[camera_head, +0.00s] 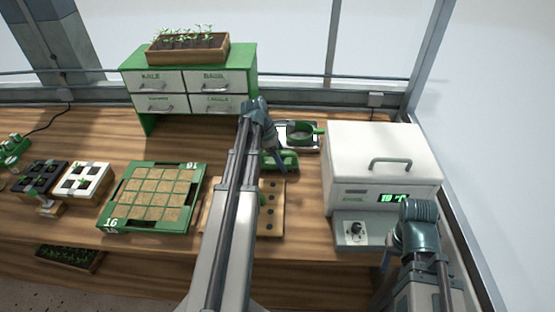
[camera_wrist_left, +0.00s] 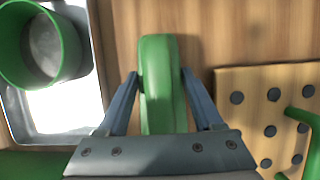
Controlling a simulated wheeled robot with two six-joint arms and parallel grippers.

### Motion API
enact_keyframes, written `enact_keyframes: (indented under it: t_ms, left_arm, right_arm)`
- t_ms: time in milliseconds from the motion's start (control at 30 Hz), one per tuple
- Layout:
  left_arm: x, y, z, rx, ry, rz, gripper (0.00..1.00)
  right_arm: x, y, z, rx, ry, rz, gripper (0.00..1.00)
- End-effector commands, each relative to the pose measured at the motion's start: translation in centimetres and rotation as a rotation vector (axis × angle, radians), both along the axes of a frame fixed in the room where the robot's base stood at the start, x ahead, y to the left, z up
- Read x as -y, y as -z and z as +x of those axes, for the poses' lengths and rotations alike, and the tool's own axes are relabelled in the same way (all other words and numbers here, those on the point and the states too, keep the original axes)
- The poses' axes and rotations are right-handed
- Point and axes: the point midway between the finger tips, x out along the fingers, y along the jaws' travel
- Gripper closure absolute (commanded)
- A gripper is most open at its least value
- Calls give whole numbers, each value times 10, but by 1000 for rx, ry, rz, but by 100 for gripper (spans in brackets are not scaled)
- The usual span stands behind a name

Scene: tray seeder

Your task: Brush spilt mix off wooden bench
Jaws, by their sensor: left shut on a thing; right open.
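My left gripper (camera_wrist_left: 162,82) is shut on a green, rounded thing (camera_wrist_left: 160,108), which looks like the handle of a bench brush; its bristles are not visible. In the head view my left forearm hides part of this area, and a green shape (camera_head: 285,161) shows beside the fingers. The wooden bench (camera_head: 305,225) shows bare striped wood. I cannot make out any spilt mix on it. My right gripper (camera_head: 388,262) is low at the right, in front of the white cabinet, open, with its fingers only partly visible.
A green sieve (camera_head: 299,131) stands on a metal tray (camera_wrist_left: 98,88). A holed wooden board (camera_head: 271,230) lies near my left arm. A green seed tray (camera_head: 189,221), a white cabinet (camera_head: 385,150), drawers (camera_head: 250,84) and seedling pots (camera_head: 85,181) surround the bench area.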

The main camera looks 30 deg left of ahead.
Motion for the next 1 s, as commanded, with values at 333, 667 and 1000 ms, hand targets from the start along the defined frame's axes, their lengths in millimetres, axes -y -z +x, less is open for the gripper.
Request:
enact_keyframes:
  t_ms: [333, 667, 1000]
  left_arm:
    - [15, -1, 9, 0, -1, 0, 77]
    - [15, -9, 9, 0, -1, 0, 77]
    - [15, -42, 9, 0, -1, 0, 77]
  right_arm:
    - [0, -1, 0, 0, 0, 0, 50]
    - [0, -9, 0, 0, 0, 0, 50]
    - [0, -42, 0, 0, 0, 0, 50]
